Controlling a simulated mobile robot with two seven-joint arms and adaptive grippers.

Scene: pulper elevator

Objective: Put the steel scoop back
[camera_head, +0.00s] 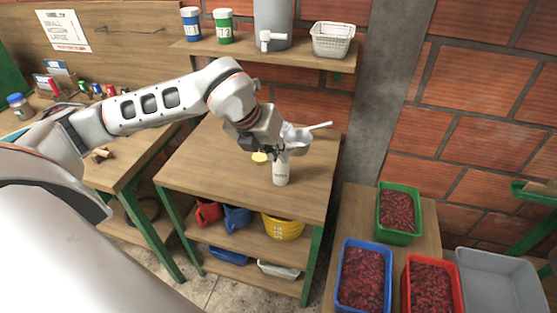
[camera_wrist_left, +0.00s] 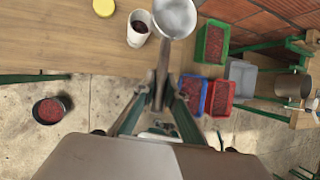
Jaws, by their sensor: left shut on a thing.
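The steel scoop has a round, shiny bowl (camera_head: 296,137), seen above the table's right part in the head view. In the left wrist view the empty-looking bowl (camera_wrist_left: 175,17) is at the top, and its handle runs down to my left gripper (camera_wrist_left: 158,95). The left gripper (camera_head: 276,148) is shut on that handle. A white container (camera_head: 280,176) stands upright on the table close below the gripper; the wrist view shows dark red contents in it (camera_wrist_left: 139,27). My right gripper is not in view.
A yellow lid (camera_head: 259,157) lies on the wooden table (camera_head: 215,170). A shelf (camera_head: 290,58) above holds a white basket (camera_head: 333,39), a grey tank (camera_head: 273,20) and two tubs. Green (camera_head: 399,212), blue (camera_head: 364,275) and red (camera_head: 432,285) crates of cherries stand right.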

